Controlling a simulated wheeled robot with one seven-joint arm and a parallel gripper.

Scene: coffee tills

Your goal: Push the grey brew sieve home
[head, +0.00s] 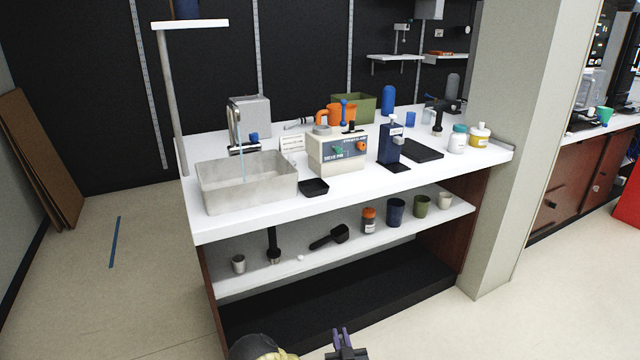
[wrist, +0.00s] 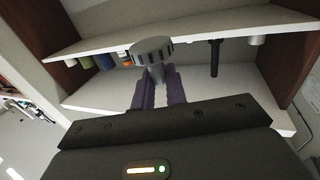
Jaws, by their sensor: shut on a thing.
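My gripper (wrist: 157,85) has purple fingers shut on the neck of a grey ribbed round piece, which looks like the grey brew sieve (wrist: 152,48). Its wide fluted end sticks out past the fingertips. In the head view my gripper (head: 343,342) shows at the bottom edge, in front of and below the counter; I cannot make out the sieve there. A cream machine (head: 336,155) with a blue front panel, a green knob and an orange knob stands on the counter, well apart from my gripper. I cannot tell where on it a sieve fits.
The lower shelf (head: 340,243) holds several cups, a black tamper (head: 273,246) and a black scoop (head: 329,237).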

